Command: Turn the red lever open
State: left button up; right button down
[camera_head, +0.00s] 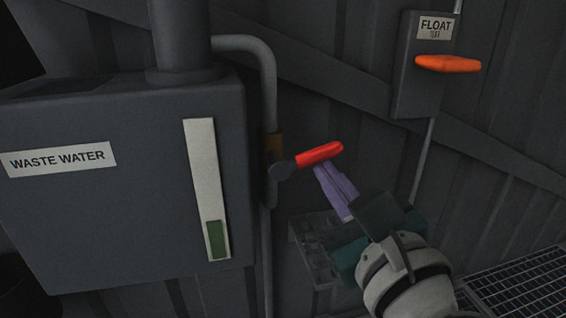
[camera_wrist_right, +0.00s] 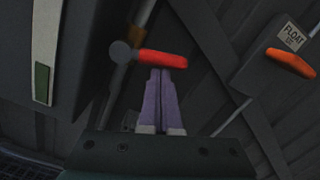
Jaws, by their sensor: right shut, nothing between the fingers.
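The red lever (camera_head: 320,154) sits on a valve in the pipe at the right side of the waste water tank. It points right and slightly up from its dark round hub (camera_head: 281,170). My right gripper (camera_head: 324,170) is shut and empty, with its purple fingertips just below the lever. In the right wrist view the lever (camera_wrist_right: 163,59) lies across the tips of the shut fingers (camera_wrist_right: 160,75). The tips look touching or very close; I cannot tell which. My left gripper is not in view.
The grey waste water tank (camera_head: 120,210) with a level gauge (camera_head: 206,180) fills the left. A float box (camera_head: 420,85) with an orange handle (camera_head: 448,64) is on the wall at upper right. A floor grating (camera_head: 520,285) shows at lower right.

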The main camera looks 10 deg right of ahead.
aim_at(327, 150)
notch_tip(327, 150, up, 2)
jog(key=n+p, duration=0.1)
jog(key=n, duration=0.1)
jog(key=n+p, duration=0.1)
jog(key=p, duration=0.1)
jog(key=shift+r+n, duration=0.2)
jog(key=shift+n, duration=0.2)
jog(key=n+p, duration=0.1)
jog(key=r+n+p, duration=0.1)
jog(key=n+p, duration=0.1)
jog(key=shift+a+r+n, duration=0.3)
jog(key=shift+a, duration=0.1)
jog(key=n+p, duration=0.1)
jog(key=a+r+n+p, duration=0.1)
jog(key=n, duration=0.1)
jog(key=a+n+p, duration=0.1)
jog(key=n, duration=0.1)
jog(key=shift+r+g+y+p, duration=0.25)
jog(key=shift+g+y+p, duration=0.05)
jog(key=shift+p, duration=0.05)
jog(key=shift+a, duration=0.15)
